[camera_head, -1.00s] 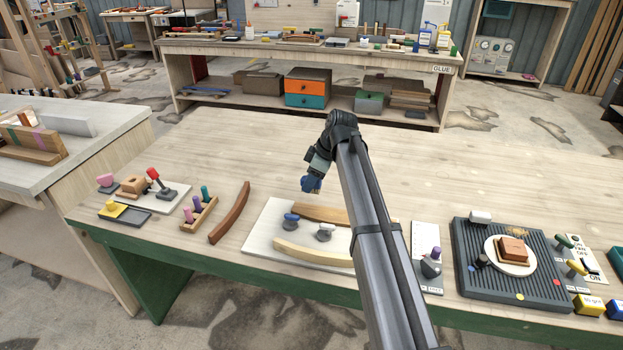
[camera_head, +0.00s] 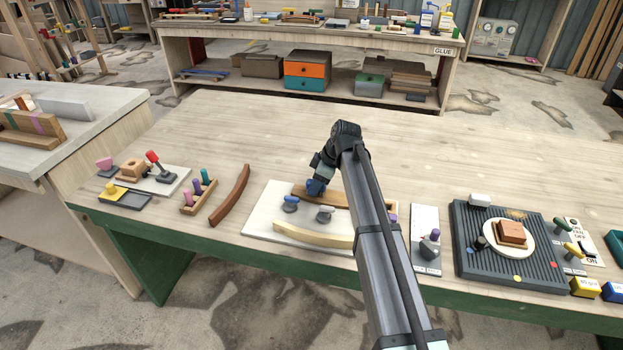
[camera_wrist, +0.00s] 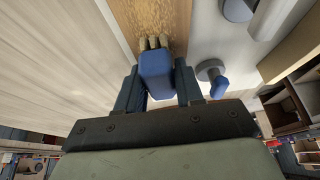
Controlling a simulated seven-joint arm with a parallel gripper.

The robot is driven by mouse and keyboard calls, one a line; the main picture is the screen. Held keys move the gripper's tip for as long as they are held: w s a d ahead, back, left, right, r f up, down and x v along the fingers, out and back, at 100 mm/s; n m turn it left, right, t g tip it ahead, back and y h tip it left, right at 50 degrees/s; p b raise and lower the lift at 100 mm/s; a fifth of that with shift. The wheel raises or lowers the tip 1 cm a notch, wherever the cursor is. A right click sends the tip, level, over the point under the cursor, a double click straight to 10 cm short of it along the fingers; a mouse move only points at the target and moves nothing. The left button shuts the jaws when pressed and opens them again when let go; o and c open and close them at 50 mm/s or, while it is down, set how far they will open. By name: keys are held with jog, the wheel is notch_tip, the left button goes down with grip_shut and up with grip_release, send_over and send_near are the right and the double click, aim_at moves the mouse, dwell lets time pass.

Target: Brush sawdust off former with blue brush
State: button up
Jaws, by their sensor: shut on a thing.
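My gripper (camera_head: 316,186) is shut on the blue brush (camera_wrist: 157,74), whose handle sits between both fingers in the wrist view. The brush's pale bristle tufts point at the brown wooden former (camera_wrist: 128,22), right at its surface; I cannot tell whether they touch. The former also shows in the head view (camera_head: 345,199), at the back of a white board (camera_head: 262,215), partly hidden by my arm. Fine light speckles that look like sawdust (camera_wrist: 166,16) lie on the former ahead of the bristles.
A blue-knobbed clamp (camera_head: 290,204), a grey-knobbed clamp (camera_head: 325,215) and a pale curved strip (camera_head: 312,235) are on the board in front of the former. A dark curved strip (camera_head: 230,195) lies to the left. A ribbed dark mat (camera_head: 480,262) is at right. The table behind is clear.

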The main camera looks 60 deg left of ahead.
jog(key=shift+w+d, duration=4.3)
jog(key=shift+d, duration=0.05)
jog(key=shift+s+a, duration=4.85)
jog(key=shift+a, duration=0.05)
jog(key=shift+w+d, duration=4.9)
jog(key=shift+d, duration=0.05)
jog(key=shift+s+a, duration=4.95)
jog(key=shift+a, duration=0.05)
jog(key=shift+r, duration=4.15)
jog(key=shift+w+d, duration=0.1)
